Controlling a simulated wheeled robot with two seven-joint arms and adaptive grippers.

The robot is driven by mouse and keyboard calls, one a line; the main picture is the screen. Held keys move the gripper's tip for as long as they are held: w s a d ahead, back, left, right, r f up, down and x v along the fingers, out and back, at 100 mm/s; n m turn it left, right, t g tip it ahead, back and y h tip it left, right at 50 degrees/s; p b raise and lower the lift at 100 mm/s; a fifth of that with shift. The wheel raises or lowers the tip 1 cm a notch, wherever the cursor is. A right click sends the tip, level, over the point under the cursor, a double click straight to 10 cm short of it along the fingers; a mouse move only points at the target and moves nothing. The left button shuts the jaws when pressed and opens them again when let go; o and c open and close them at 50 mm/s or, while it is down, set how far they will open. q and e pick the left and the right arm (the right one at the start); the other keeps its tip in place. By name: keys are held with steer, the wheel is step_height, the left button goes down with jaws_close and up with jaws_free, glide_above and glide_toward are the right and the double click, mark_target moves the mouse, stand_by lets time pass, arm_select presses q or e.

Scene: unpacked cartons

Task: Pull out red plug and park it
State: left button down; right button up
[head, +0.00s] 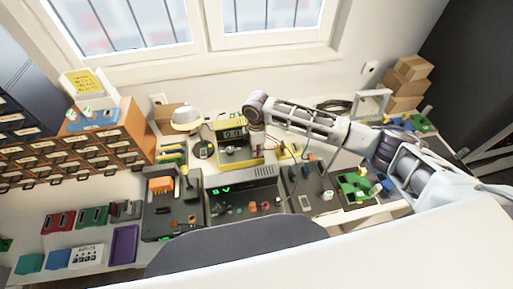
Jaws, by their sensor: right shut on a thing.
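My right arm reaches in from the right, and its gripper (257,148) points down at the right side of the yellow meter (224,156) with a lit display. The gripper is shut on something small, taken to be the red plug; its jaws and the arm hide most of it. I cannot tell whether the plug is still in a socket. A dark bench unit with a green readout (221,190) stands just in front, with small red and orange parts near its front. My left gripper is not in view.
A soldering station (160,208) stands left of the bench unit, and a green circuit board (353,187) lies to its right. A white lamp (186,119), drawer cabinets (70,155) and stacked cartons (408,80) line the back. A dark chair back (235,245) is in front.

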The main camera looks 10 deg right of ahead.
steer(key=o, duration=0.9)
steer(key=shift+c, duration=0.2)
steer(key=shift+r, duration=0.15)
step_height(320, 180, up, 12)
stand_by(0.3)
